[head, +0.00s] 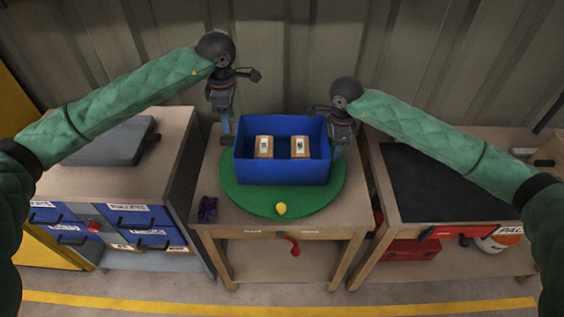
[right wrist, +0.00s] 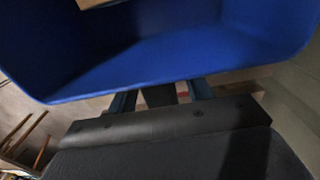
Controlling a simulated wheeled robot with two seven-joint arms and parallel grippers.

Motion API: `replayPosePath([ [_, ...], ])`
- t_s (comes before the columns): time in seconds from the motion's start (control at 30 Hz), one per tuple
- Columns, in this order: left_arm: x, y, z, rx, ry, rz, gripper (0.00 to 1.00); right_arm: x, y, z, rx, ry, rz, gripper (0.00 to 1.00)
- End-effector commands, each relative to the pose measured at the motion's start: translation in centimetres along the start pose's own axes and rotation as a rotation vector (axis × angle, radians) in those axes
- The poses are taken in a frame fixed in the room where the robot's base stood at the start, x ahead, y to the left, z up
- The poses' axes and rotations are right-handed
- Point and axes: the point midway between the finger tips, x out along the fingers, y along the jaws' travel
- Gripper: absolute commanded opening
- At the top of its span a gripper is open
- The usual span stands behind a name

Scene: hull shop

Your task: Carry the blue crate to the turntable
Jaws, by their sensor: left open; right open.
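The blue crate (head: 282,172) sits upright on the green turntable (head: 240,200) on the middle table, with two tan boxes inside, a left one (head: 264,147) and a right one (head: 299,147). My left gripper (head: 226,128) is open at the crate's left side. My right gripper (head: 338,146) is open at its right side. In the right wrist view the crate's blue wall (right wrist: 180,55) fills the upper part, close to the gripper's fingers (right wrist: 160,98). Whether the fingertips touch the crate I cannot tell.
A yellow ball-like thing (head: 281,209) lies on the turntable's front. A dark purple cloth-like thing (head: 207,208) lies left of it. A left bench holds a grey flat case (head: 110,145) above blue drawers (head: 140,216). A right bench has a black mat (head: 425,185). A corrugated wall stands behind.

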Motion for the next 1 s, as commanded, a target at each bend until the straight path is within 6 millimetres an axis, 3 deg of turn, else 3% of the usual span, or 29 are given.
replayPosePath([
  [0.6, 0.0, 0.0, 0.0, 0.0, 0.0, 0.0, 0.51, -9.9, -0.1, 0.0, 0.0, -0.001, -0.001, 0.51],
  [0.8, 0.0, 0.0, 0.0, 0.0, 0.0, 0.0, 0.51, -11.5, -0.1, 0.0, 0.0, -0.001, -0.001, 0.51],
  [1.0, 0.0, 0.0, 0.0, 0.0, 0.0, 0.0, 0.51, -11.7, 0.0, 0.0, 0.0, -0.001, 0.0, 0.51],
])
